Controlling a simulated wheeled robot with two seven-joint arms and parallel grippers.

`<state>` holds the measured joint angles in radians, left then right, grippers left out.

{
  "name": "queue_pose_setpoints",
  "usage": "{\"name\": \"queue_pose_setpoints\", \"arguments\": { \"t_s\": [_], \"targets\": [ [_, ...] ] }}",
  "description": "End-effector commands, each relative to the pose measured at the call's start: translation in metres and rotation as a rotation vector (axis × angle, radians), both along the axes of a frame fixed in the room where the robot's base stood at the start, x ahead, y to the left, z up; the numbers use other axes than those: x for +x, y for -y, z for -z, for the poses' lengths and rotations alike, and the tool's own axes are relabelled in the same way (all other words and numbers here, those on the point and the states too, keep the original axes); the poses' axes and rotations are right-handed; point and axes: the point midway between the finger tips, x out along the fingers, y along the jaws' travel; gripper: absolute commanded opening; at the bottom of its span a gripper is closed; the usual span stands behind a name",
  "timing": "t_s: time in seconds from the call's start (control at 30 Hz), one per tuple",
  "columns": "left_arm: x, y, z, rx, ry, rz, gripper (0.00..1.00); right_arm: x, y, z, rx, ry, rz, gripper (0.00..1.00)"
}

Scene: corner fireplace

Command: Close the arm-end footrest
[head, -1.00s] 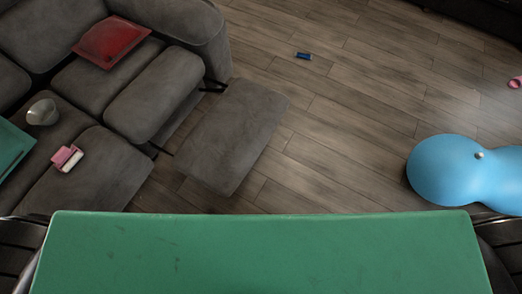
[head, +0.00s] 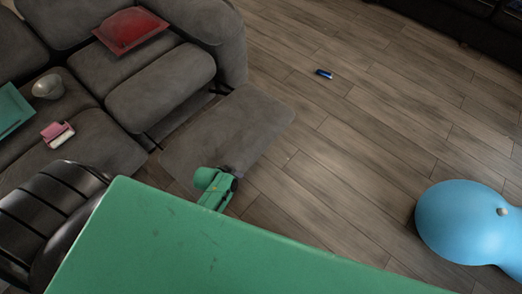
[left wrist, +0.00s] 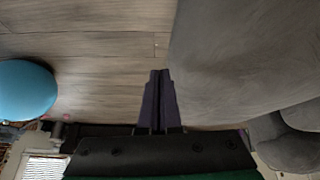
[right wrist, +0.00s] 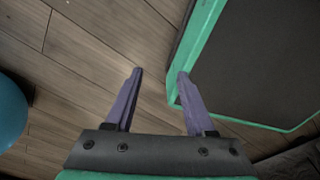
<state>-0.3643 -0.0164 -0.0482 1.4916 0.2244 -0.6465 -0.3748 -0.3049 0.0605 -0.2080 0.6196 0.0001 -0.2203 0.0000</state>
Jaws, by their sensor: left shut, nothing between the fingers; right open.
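The arm-end footrest (head: 235,125) is a grey padded panel, swung out from the sofa's end seat on dark metal links. It stands open above the floor. My left gripper (head: 234,172) is at the footrest's near edge in the head view, its fingers partly hidden. In the left wrist view my left gripper (left wrist: 160,73) is shut and empty, and the grey footrest (left wrist: 240,60) fills the right side close by. Whether they touch is unclear. My right gripper (right wrist: 160,75) is open and empty over the floor; it is hidden in the head view.
The grey sofa (head: 160,85) carries a red cushion (head: 130,30), a silvery bowl-like object (head: 48,86) and a pink-and-white item (head: 57,133). A small blue object (head: 324,74) lies on the floor. A blue rounded object (head: 460,220) stands at right. Floor between is clear.

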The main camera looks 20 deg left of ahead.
Motion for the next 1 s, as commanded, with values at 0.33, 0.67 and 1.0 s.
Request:
{"name": "queue_pose_setpoints", "arguments": {
  "t_s": [0.33, 0.67, 1.0],
  "targets": [
    [0.073, 0.001, -0.106, -0.034, 0.272, 0.095, 0.00, 0.004, 0.020, 0.041, -0.026, 0.006, 0.001, 0.55],
    [0.112, 0.016, -0.065, -0.036, 0.273, 0.095, 0.00, 0.004, 0.020, 0.058, -0.026, 0.007, 0.002, 0.55],
    [0.138, 0.027, -0.009, -0.034, 0.270, 0.093, 0.00, 0.005, 0.014, 0.080, -0.018, 0.004, 0.004, 0.55]
  ]
}}
